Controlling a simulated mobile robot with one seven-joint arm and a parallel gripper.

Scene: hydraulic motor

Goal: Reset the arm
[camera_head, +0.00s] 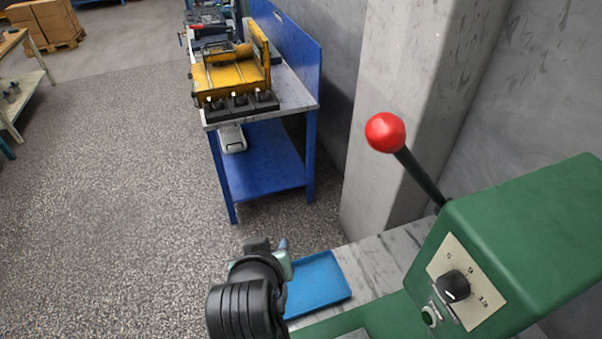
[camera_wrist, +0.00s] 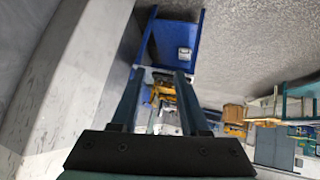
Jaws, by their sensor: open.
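My arm shows at the bottom of the head view, dark and folded, with my gripper (camera_head: 280,255) at its far end, beside and partly over the blue tray. In the wrist view my gripper (camera_wrist: 159,73) shows two dark fingers apart with nothing between them. It is open and empty. In the head view the fingers are mostly hidden behind the wrist.
A green machine (camera_head: 525,235) with a dial (camera_head: 454,286) and a red-knobbed lever (camera_head: 385,132) stands at right. A blue tray (camera_head: 318,284) lies beside it. A blue workbench (camera_head: 265,165) holding a yellow machine (camera_head: 230,73) stands behind. Open floor (camera_head: 110,200) lies left.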

